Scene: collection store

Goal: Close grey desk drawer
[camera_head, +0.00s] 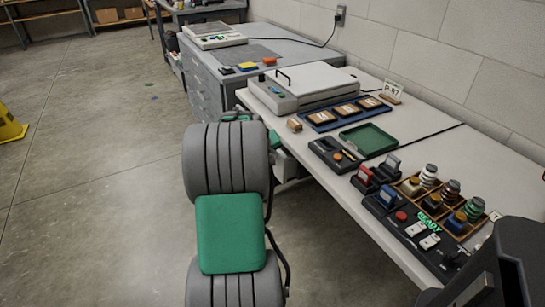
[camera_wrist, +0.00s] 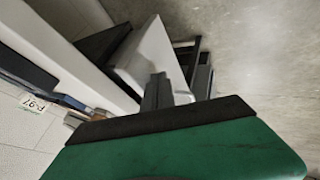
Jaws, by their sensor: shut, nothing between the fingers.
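A grey desk unit with drawer fronts (camera_head: 203,88) stands beyond the near table in the head view. My arm hides its lower near part, and I cannot make out there how far any drawer stands out. In the wrist view a pale box-like panel (camera_wrist: 150,58) juts out beside a long pale edge, with a dark gap between them. I cannot tell for sure whether this is the drawer. My gripper (camera_wrist: 178,88) shows in the wrist view as dark fingers in front of this panel, shut and empty. Contact is unclear. My arm hides the gripper in the head view.
A pale table (camera_head: 340,190) runs along the wall on the right, with a green tray (camera_head: 368,139), a flat device (camera_head: 315,84) and a sign (camera_head: 392,90). A yellow floor sign (camera_head: 9,122) stands far left. The concrete floor on the left is mostly clear.

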